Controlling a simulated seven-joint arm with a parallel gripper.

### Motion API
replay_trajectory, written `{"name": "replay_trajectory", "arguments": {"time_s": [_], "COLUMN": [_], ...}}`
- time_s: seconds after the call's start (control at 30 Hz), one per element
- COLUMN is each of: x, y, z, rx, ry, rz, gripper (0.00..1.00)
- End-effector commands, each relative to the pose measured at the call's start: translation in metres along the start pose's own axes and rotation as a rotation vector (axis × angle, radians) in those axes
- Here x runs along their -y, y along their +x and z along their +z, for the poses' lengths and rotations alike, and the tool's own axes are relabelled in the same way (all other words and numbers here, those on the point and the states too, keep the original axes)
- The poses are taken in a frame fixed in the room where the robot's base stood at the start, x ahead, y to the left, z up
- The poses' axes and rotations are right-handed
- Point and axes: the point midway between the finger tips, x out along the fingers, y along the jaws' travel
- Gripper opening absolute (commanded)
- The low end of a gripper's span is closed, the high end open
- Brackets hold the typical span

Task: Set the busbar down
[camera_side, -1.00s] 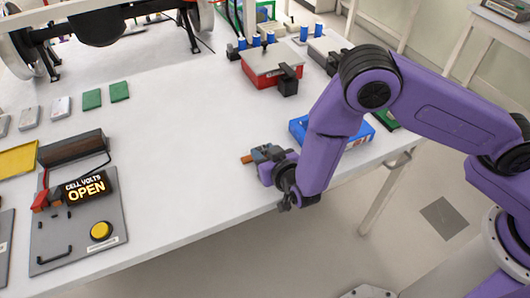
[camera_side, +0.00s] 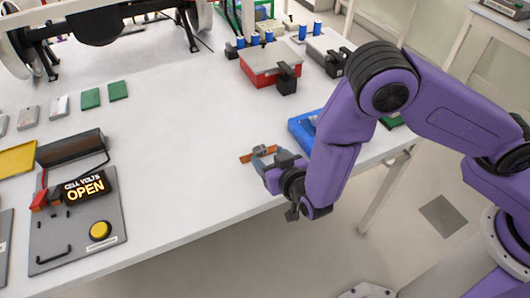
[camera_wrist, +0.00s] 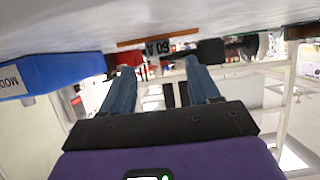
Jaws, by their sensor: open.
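The busbar (camera_side: 246,158) is a copper-orange bar with a grey piece at its middle. It lies on the white table near the front edge, in the side view. In the wrist view its copper edge (camera_wrist: 132,43) shows along the table surface, beyond my fingertips, with a small marked block beside it. My gripper (camera_side: 270,158) is low at the table's edge, just to the right of the bar's middle. In the wrist view its two blue-grey fingers (camera_wrist: 160,62) stand apart with nothing seen held between them. Whether a fingertip still touches the bar I cannot tell.
A blue tray (camera_side: 300,131) stands close behind my gripper, and its side fills the left of the wrist view (camera_wrist: 50,77). A red box with a grey top (camera_side: 270,62) is farther back. A cell-volts panel (camera_side: 112,222) reading OPEN is at left. The middle table is clear.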

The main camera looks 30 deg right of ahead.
Motion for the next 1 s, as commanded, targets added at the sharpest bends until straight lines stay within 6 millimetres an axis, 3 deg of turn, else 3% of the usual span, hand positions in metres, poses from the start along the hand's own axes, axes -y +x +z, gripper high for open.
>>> {"name": "replay_trajectory", "arguments": {"time_s": [0.2,0.4,0.8,1.0], "x": [0.001,0.001,0.000,0.013], "y": [-0.045,-0.070,-0.077,-0.081], "z": [0.000,0.000,0.000,-0.002], "rx": [0.000,0.000,0.010,0.192], "ry": [-0.001,0.000,0.005,0.039], "rz": [-0.004,-0.002,-0.006,-0.138], "gripper": [0.61,0.61,0.61,0.61]}}
